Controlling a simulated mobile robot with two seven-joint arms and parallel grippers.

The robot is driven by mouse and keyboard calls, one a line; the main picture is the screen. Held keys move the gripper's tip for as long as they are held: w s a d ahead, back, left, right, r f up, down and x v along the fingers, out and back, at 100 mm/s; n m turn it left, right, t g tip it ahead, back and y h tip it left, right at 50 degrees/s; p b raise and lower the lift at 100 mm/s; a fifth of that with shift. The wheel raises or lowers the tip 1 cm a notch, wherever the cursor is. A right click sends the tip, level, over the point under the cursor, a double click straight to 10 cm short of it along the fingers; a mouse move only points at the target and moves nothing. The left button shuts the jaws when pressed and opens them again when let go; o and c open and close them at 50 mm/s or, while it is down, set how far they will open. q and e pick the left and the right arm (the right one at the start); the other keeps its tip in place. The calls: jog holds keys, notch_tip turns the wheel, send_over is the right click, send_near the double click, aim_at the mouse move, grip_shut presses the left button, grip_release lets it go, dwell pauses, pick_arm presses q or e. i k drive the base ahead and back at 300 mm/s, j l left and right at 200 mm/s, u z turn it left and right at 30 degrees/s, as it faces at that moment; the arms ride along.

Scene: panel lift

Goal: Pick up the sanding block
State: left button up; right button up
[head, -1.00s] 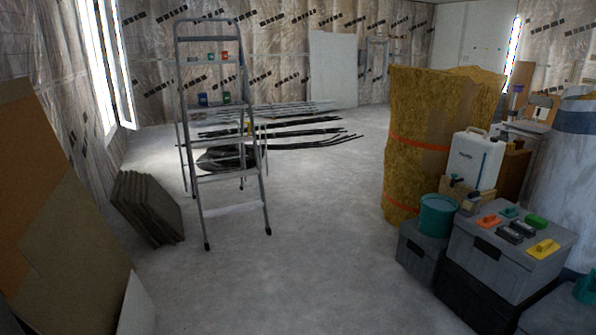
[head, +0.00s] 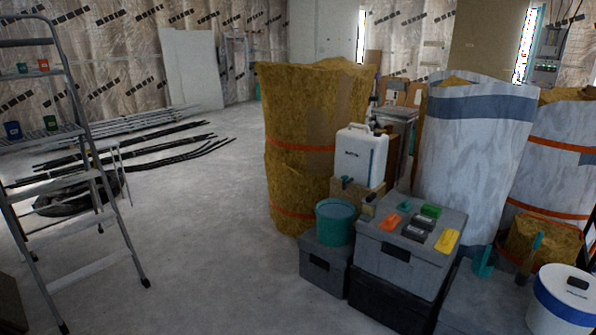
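Several small hand tools or blocks lie on the lid of a grey toolbox (head: 385,256) right of centre. They are an orange one (head: 389,222), a teal one (head: 404,205), a green one (head: 431,211), a yellow one (head: 447,241) and two dark grey ones, the nearer (head: 415,233) and the farther (head: 423,221). I cannot tell which is the sanding block. A small dark item (head: 577,283) also lies on a white bucket at the lower right. Neither of my grippers is in view.
A teal bucket (head: 335,222) stands on a smaller grey box (head: 323,263). A white canister (head: 360,155) and insulation rolls (head: 295,175) stand behind. A stepladder (head: 92,263) is at the left, with dark pipes on the floor. The floor (head: 205,230) between is clear.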

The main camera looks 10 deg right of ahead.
aim_at(420, 221)
jog(key=i+l+z, duration=0.1)
jog(key=i+z, duration=0.3)
jog(key=i, duration=0.2)
jog(key=i+j+z, duration=0.15)
jog(key=i+z, duration=0.25)
jog(key=i, duration=0.15)
